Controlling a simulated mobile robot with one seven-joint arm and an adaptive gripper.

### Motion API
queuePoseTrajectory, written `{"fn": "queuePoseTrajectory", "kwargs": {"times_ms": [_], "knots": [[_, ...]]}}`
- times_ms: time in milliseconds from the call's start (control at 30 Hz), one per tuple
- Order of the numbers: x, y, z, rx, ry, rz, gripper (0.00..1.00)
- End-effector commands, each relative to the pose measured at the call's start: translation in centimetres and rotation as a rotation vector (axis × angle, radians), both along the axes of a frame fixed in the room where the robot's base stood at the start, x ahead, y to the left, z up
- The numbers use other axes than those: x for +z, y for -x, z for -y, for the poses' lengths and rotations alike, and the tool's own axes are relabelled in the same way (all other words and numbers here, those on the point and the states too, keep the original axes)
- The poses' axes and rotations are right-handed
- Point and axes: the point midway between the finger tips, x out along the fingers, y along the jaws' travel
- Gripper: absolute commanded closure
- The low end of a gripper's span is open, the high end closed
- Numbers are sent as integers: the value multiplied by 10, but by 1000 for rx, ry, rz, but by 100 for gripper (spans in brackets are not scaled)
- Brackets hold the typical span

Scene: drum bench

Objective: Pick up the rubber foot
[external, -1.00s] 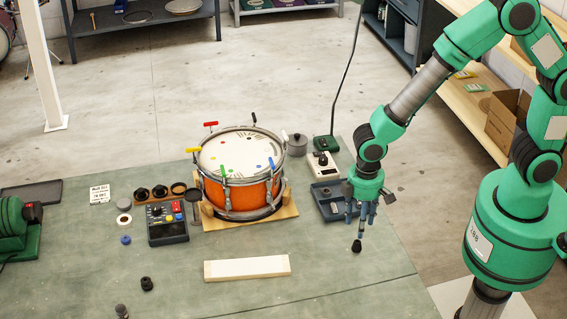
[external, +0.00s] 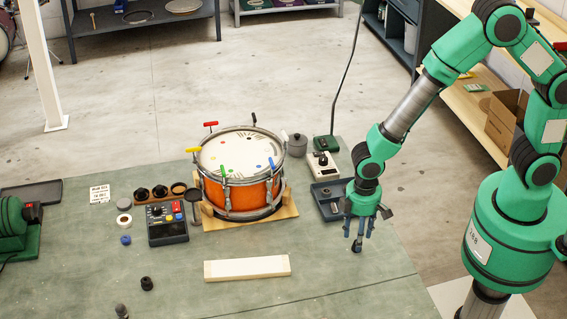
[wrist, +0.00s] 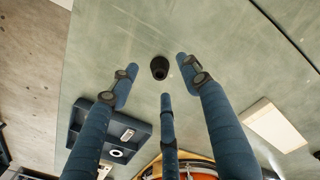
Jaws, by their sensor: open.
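A small black rubber foot (external: 356,247) stands on the green bench, near its right side. My gripper (external: 358,238) is open and points down just above it, with its fingertips close around the foot in the external view. In the wrist view the foot (wrist: 160,68) shows between and a little beyond the three spread blue fingers of my gripper (wrist: 158,80), with nothing held. Whether any fingertip touches the foot cannot be told. Another similar black piece (external: 147,284) stands at the front left of the bench.
A blue-grey tray (external: 325,212) with small parts lies just behind my gripper, and an orange drum (external: 235,197) on a wooden base stands to the left. A pale wooden bar (external: 247,268) lies at the front left. The bench around the foot is clear.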

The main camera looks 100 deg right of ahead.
Motion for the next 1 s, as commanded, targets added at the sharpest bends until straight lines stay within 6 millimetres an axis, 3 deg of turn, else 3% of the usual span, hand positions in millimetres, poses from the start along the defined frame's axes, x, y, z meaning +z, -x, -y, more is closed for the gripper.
{"fn": "queuePoseTrajectory", "kwargs": {"times_ms": [100,300,867,1000], "knots": [[-17,1,0,0,-1,-3,53],[-32,0,0,0,0,-1,53],[-32,0,0,0,0,0,53],[-32,0,0,0,0,0,77]]}}
